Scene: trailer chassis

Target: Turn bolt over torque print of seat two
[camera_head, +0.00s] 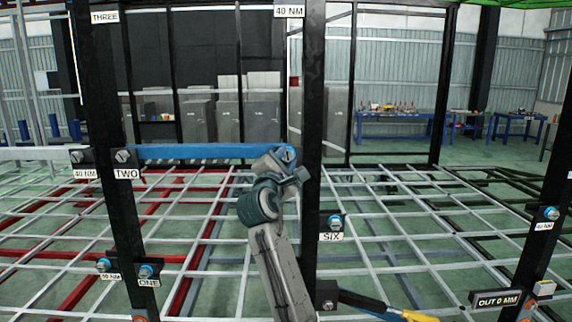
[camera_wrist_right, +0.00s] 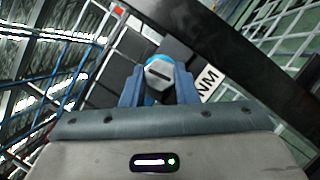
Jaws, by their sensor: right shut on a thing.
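My right gripper (camera_head: 287,158) reaches up from the bottom middle to the upper part of the dark middle post (camera_head: 312,90). In the right wrist view its blue-grey fingers (camera_wrist_right: 159,82) are shut around a grey slotted bolt head (camera_wrist_right: 160,72) with a blue ring behind it. A white plate ending in "NM" (camera_wrist_right: 207,82) sits beside the bolt, its other print hidden. In the head view a "TWO" plate (camera_head: 127,173) is under a bolt (camera_head: 123,156) on the left post, with a "40 NM" plate (camera_head: 84,174) to its left. My left gripper is not in view.
A blue bar (camera_head: 205,151) spans from the left post to the middle post. Other bolts sit at plates "SIX" (camera_head: 331,236) and "ONE" (camera_head: 149,282). An "OUT 0 MM" box (camera_head: 497,299) is lower right.

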